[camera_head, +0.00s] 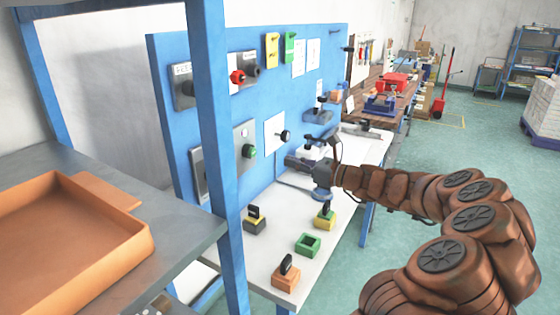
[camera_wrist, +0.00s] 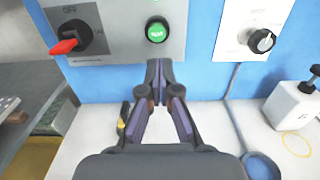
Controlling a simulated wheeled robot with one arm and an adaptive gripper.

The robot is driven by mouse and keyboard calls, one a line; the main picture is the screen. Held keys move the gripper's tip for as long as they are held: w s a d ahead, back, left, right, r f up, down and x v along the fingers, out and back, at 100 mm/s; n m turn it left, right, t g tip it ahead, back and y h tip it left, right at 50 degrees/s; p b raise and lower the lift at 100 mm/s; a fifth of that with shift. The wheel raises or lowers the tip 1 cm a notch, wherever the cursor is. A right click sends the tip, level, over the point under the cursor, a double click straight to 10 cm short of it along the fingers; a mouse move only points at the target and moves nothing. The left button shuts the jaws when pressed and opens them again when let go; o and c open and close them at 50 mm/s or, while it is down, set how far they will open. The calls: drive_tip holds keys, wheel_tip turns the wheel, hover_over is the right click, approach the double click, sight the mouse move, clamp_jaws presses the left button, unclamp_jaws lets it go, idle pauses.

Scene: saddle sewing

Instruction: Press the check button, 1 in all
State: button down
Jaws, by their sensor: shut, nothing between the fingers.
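The green button (camera_wrist: 157,31), with white lettering too small to read in full, sits on a grey plate (camera_wrist: 115,12) on the blue upright panel. It also shows in the head view (camera_head: 249,151). My gripper (camera_wrist: 159,66) is shut and empty, its fingertips just below the button in the wrist view and pointing at the panel. In the head view my gripper (camera_head: 289,162) is to the right of the button, above the white bench. A gap to the button seems to remain, but its depth is hard to judge.
A red-handled switch (camera_wrist: 68,43) shares the grey plate, left of the button. A knob on a white plate (camera_wrist: 262,41) is to the right. Small coloured blocks, including a green one (camera_head: 308,245), stand on the bench (camera_head: 264,259). A blue post (camera_head: 218,130) rises at the left.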

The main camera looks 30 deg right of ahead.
drive_tip(key=shift+v, duration=1.45)
